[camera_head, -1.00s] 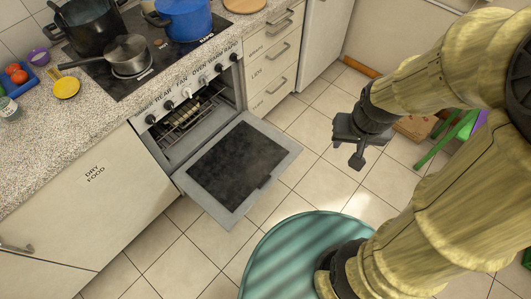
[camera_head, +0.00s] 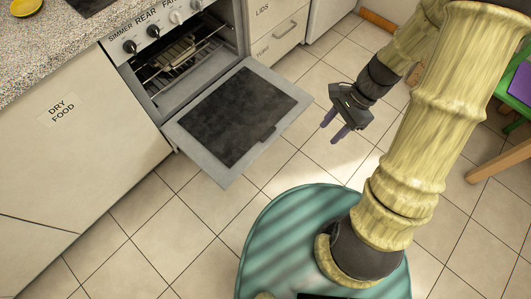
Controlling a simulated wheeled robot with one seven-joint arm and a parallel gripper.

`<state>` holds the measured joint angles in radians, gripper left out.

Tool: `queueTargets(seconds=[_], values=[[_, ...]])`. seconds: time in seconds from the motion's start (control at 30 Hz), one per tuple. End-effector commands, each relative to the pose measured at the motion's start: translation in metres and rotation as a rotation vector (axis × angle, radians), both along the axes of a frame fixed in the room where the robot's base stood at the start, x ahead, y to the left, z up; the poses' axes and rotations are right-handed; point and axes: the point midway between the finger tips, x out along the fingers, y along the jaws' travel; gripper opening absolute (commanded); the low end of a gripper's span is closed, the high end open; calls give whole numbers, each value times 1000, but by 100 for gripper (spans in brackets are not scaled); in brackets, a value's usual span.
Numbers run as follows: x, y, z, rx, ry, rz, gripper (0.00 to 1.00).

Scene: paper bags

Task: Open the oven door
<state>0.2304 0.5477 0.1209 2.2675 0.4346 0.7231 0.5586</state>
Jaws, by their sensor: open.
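The oven (camera_head: 180,55) is at the upper left, with its rack showing inside the cavity. Its door (camera_head: 238,112) is folded down, grey-framed with a dark pane, and lies well open over the floor.
Knobs (camera_head: 153,31) line the panel above the oven. A cabinet marked dry food (camera_head: 80,130) stands left, drawers (camera_head: 278,35) right of the oven. A green and wooden piece of furniture (camera_head: 512,115) is at the right edge. Floor tiles (camera_head: 190,240) are clear at lower left.

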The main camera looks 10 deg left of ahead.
Motion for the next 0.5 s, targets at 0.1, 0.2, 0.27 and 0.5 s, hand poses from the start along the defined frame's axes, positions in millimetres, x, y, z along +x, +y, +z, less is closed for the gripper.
queueTargets(seconds=[0.1,0.2,0.27,0.5], values=[[4,6,-54,44,102,-125,41],[8,12,-87,81,186,-226,41],[10,15,-106,102,239,-287,41],[23,28,-182,196,455,-520,41]])
